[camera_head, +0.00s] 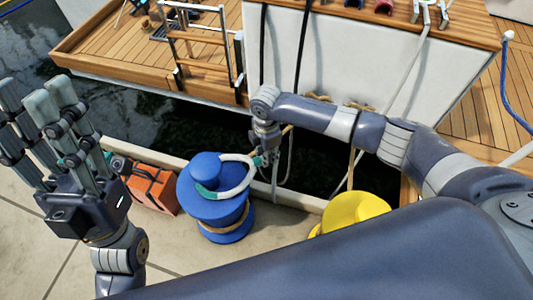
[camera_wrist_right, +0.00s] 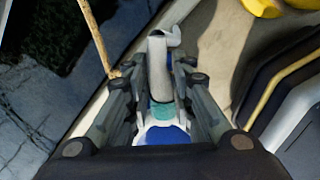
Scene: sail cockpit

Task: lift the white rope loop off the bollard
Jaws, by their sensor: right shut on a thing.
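The blue bollard (camera_head: 225,212) stands on the quay in the middle of the head view. My right gripper (camera_head: 267,155) is shut on the loop's right side. In the right wrist view the white loop (camera_wrist_right: 158,70) and a teal band sit between the fingers, with blue below. My left gripper (camera_head: 38,98) is open and empty at the left, fingers up.
An orange box (camera_head: 152,188) sits left of the bollard. A yellow bollard (camera_head: 355,209) stands to the right under my right arm. The quay edge (camera_head: 292,194) and dark water lie behind. A boat with a wooden deck (camera_head: 115,45) and a ladder is beyond. Lines hang near the right gripper.

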